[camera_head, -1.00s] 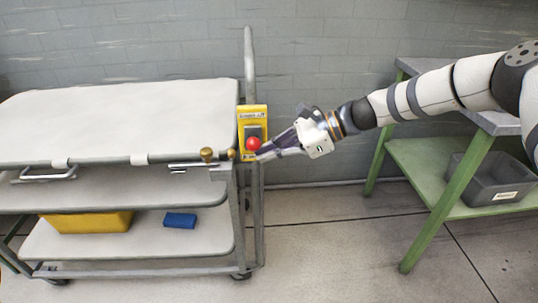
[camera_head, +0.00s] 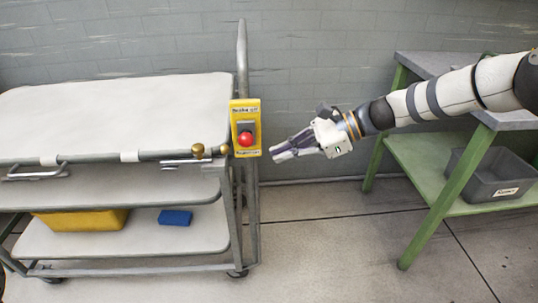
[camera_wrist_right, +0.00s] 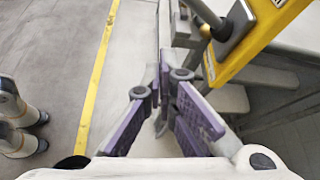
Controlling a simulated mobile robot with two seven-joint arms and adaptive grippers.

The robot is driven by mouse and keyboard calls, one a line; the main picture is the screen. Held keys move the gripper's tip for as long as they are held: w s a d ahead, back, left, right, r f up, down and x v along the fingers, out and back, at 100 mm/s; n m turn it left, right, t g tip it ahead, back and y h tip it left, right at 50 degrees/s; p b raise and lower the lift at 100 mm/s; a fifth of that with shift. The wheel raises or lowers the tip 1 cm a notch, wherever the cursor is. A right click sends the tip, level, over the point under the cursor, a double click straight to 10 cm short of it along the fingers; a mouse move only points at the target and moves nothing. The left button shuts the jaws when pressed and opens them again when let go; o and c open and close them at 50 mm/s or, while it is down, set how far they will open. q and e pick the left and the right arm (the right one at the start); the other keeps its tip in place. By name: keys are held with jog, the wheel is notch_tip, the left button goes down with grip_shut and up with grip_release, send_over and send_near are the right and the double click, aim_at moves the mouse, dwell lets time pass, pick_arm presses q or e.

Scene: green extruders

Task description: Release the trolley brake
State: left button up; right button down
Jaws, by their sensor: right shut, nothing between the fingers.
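The trolley (camera_head: 100,110) stands at the left with its white top and shelves. A yellow brake panel (camera_head: 256,112) is fixed at its right end, carrying a grey lever with a red knob (camera_head: 245,139) that hangs low on the panel. Labels sit above and below it, too small to read surely. My right gripper (camera_head: 276,156) is just right of the panel, shut and empty, apart from the knob. In the wrist view, the purple fingers of my right gripper (camera_wrist_right: 160,120) are below the yellow panel (camera_wrist_right: 262,38) and the grey lever (camera_wrist_right: 238,26).
A green-legged bench (camera_head: 447,188) with a grey bin (camera_head: 492,178) stands at the right. A yellow bin (camera_head: 80,221) and a blue block (camera_head: 175,217) are on the trolley's bottom shelf. Floor between trolley and bench is clear. A brick wall is behind.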

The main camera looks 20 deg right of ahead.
pick_arm(q)
jog(key=shift+w+a+r, duration=0.15)
jog(key=shift+r, duration=0.1)
pick_arm(e)
jog(key=v, duration=0.5)
jog(key=shift+r, duration=0.2)
jog(key=shift+f, duration=0.1)
jog(key=s+a+f+n+g+h+p, duration=0.1)
jog(key=s+a+f+n+g+h, duration=0.25)
jog(key=s+f, duration=0.75)
jog(key=s+a+f+n+g+h+p, duration=0.15)
jog(key=s+a+f+n+h, duration=0.25)
jog(key=s+f, duration=0.7)
pick_arm(q)
jog(key=shift+t, duration=0.9)
jog(key=w+r+p, duration=0.1)
jog(key=w+r, duration=0.3)
pick_arm(e)
jog(key=s+d+n+g+h, duration=0.2)
jog(key=s+n, duration=1)
jog(key=s, duration=1.2)
jog(key=shift+d+h, duration=0.8)
jog(key=shift+h, duration=0.15)
